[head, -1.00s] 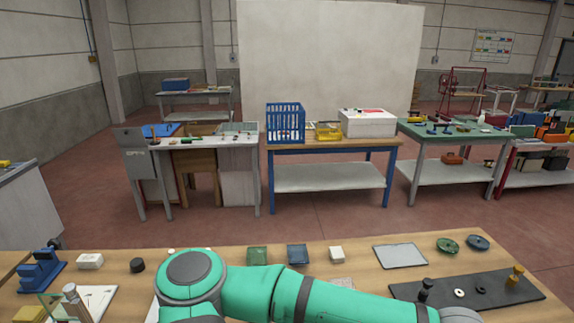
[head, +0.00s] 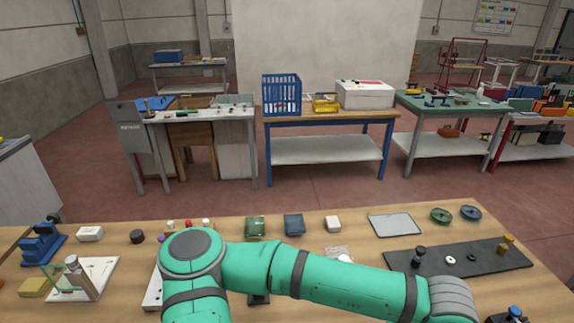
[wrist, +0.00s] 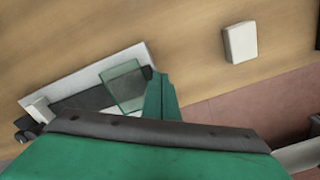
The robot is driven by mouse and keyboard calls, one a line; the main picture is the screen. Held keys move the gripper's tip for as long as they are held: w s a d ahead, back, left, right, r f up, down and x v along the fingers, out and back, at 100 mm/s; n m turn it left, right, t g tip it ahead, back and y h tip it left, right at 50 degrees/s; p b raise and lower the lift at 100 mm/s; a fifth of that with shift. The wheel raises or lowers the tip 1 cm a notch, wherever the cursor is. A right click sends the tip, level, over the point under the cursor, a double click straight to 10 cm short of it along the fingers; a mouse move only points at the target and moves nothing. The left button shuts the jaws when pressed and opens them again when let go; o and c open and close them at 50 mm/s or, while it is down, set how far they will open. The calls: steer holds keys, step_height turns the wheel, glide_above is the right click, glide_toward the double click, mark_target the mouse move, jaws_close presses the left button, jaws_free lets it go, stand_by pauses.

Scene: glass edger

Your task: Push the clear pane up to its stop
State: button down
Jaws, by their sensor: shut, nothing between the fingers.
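In the wrist view the clear pane (wrist: 124,86), a greenish see-through plate, lies over a dark strip (wrist: 88,99) on a pale base (wrist: 72,76). A pale block (wrist: 39,110) stands at the strip's left end, possibly the stop, with bare strip between it and the pane. My gripper (wrist: 161,77) is shut and empty, just right of the pane's right edge. I cannot tell whether they touch. In the head view my gripper is out of sight, and I cannot make out this pane there.
A white block (wrist: 240,43) lies right of my gripper in the wrist view, near the table edge. In the head view a glass plate (head: 60,279) stands at left, and a grey sheet (head: 395,223) and black board (head: 485,258) lie at right.

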steer(key=shift+s+a, duration=0.2)
steer(key=shift+a, duration=2.1)
steer(key=shift+s+a, duration=0.15)
steer(key=shift+a, duration=2.1)
steer(key=shift+s+a, duration=0.2)
steer(key=shift+a, duration=2.1)
steer(key=shift+r, duration=0.15)
steer(key=shift+d+r, duration=0.25)
steer(key=shift+r, duration=0.95)
steer(key=shift+d+r, duration=0.25)
steer(key=shift+r, duration=0.9)
